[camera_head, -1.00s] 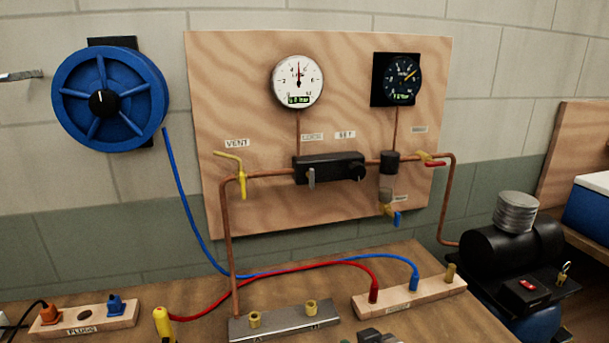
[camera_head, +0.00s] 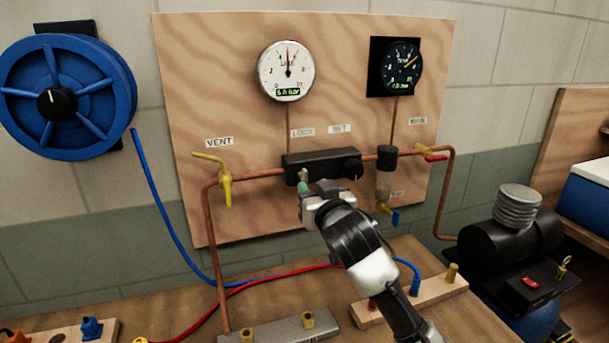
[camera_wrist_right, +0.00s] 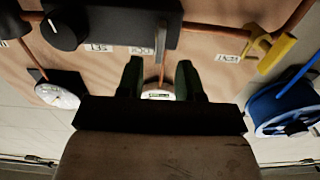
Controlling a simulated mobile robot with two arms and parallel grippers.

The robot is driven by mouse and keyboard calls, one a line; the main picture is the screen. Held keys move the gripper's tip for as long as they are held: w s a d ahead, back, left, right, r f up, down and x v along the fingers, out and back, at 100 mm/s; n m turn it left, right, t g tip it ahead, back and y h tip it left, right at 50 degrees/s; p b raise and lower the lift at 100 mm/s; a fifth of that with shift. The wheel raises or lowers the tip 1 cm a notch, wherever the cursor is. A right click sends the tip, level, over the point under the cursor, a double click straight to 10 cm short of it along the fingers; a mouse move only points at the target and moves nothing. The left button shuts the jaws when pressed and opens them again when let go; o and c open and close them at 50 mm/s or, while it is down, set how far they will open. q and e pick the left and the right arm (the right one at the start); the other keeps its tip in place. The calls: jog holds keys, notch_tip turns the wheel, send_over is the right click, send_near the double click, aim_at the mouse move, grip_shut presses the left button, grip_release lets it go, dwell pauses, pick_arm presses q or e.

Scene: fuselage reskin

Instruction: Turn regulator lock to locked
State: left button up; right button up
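The black regulator block (camera_head: 320,164) is fixed to the wooden panel, with a black knob (camera_head: 352,169) at its right end. The small grey lock lever is at its left end below the LOCK label (camera_head: 302,132), mostly hidden by my right gripper (camera_head: 305,184). In the right wrist view the grey lever (camera_wrist_right: 161,37) shows against the block, in line with the gap between my fingers. My right gripper is open, with its two dark green fingers apart. I cannot tell whether they touch the lever. My left gripper is not in view.
A yellow vent valve (camera_head: 225,180) on copper pipe stands left of the regulator. A white gauge (camera_head: 287,70) and a black gauge (camera_head: 402,67) are above. A yellow valve with blue handle (camera_head: 390,213) is at lower right. Hoses and connector blocks lie on the bench below.

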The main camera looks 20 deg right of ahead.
aim_at(306, 180)
jog(key=w, duration=0.4)
jog(key=shift+w+a+p, duration=0.1)
jog(key=shift+w+p, duration=0.1)
jog(key=shift+p, duration=0.2)
jog(key=shift+w, duration=0.8)
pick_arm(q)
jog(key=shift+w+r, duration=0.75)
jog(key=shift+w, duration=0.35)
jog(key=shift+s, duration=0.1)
pick_arm(e)
jog(key=shift+c, duration=0.6)
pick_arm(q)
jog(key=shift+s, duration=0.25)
pick_arm(e)
grip_shut()
